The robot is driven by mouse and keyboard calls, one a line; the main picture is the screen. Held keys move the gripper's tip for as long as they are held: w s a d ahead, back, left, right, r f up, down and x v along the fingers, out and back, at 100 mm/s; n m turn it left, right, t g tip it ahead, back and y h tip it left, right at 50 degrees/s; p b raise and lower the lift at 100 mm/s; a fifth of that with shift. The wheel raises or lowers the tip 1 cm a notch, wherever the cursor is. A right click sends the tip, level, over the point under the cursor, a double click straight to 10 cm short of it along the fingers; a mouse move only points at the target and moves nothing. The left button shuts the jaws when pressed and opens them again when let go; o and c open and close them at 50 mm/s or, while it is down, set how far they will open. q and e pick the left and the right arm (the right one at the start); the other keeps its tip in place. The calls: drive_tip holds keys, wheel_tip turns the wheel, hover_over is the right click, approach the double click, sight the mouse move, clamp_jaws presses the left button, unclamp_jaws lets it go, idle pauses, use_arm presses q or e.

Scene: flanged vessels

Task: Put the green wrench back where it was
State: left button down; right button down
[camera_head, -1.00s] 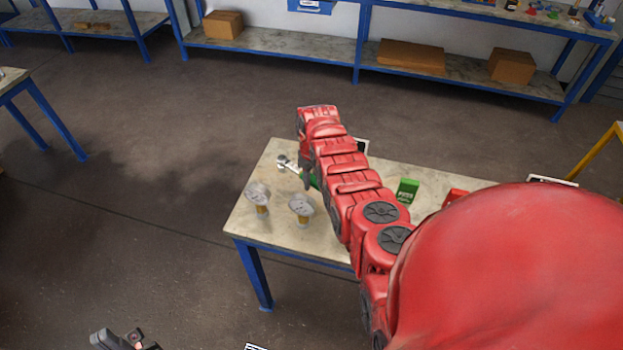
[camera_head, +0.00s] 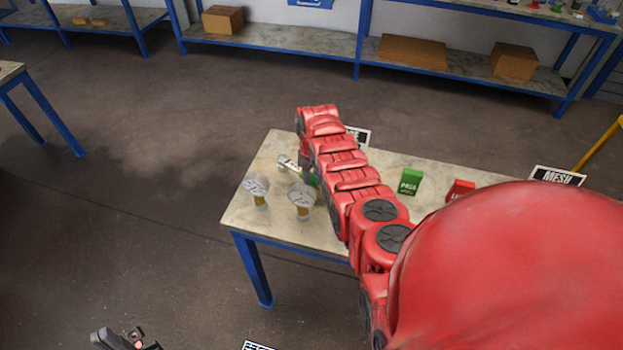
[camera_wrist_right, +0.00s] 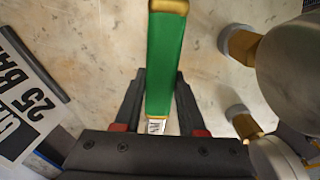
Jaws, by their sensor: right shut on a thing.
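The green wrench (camera_wrist_right: 165,60) has a green handle with gold bands. My right gripper (camera_wrist_right: 160,100) is shut on the handle in the right wrist view. In the head view the wrench's pale metal head (camera_head: 287,162) shows to the left of my red right arm, which hides most of the handle. My right gripper (camera_head: 307,168) is over the left part of the table (camera_head: 262,222). I cannot tell whether the wrench touches the tabletop. My left gripper (camera_head: 125,341) is at the bottom left edge, away from the table, only partly visible.
Two flanged vessels, one left (camera_head: 257,188) and one nearer the arm (camera_head: 301,200), stand close in front of the wrench. A green box (camera_head: 410,182), a red box (camera_head: 460,190) and a MESH sign (camera_head: 556,176) are to the right. A 25 BAR sign (camera_wrist_right: 30,105) lies left in the wrist view.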

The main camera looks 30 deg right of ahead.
drive_tip(key=shift+f+b, duration=0.3)
drive_tip(key=shift+f, duration=0.05)
drive_tip(key=shift+c, duration=2)
unclamp_jaws()
